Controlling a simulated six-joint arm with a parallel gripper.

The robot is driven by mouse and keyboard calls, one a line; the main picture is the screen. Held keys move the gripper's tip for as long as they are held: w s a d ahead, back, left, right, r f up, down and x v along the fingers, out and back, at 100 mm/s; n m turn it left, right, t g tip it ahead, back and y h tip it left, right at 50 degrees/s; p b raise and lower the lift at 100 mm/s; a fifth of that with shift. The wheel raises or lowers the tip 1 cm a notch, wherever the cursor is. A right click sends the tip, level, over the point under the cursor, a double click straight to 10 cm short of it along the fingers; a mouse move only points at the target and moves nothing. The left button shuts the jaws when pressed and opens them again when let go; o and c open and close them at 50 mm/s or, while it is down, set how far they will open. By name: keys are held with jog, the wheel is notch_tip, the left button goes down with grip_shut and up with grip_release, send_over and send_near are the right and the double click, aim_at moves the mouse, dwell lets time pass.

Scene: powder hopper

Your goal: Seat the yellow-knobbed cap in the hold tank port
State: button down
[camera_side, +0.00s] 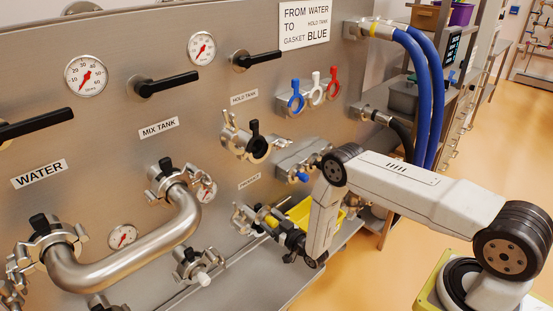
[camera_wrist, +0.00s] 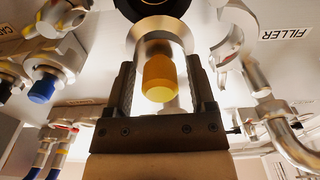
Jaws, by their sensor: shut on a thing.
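The cap's yellow knob (camera_wrist: 160,78) sits between the two fingers of my gripper (camera_wrist: 161,88) in the wrist view, with the cap's silver disc (camera_wrist: 160,30) beyond it. My gripper (camera_side: 280,228) is shut on this cap. In the side view it is low on the panel, below and right of the hold tank port, and the yellow knob (camera_side: 268,219) shows only in small part. The hold tank port (camera_side: 257,147) is a dark open bore with a black-knobbed clamp, with no cap in it. Whether the cap touches anything behind it I cannot tell.
A cap rack (camera_side: 298,157) with a blue knob stands on the panel above my gripper. A yellow bin (camera_side: 303,209) is just behind my gripper. An open clamp (camera_wrist: 235,45) is close to the cap's right in the wrist view. Blue hoses (camera_side: 420,90) hang at right.

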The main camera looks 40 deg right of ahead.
jog(key=s, duration=0.8)
dwell(0.4)
jog(key=shift+r, duration=0.15)
notch_tip(320, 180, up, 36)
dwell(1.2)
jog(key=shift+f, duration=2.65)
jog(key=shift+w, duration=0.3)
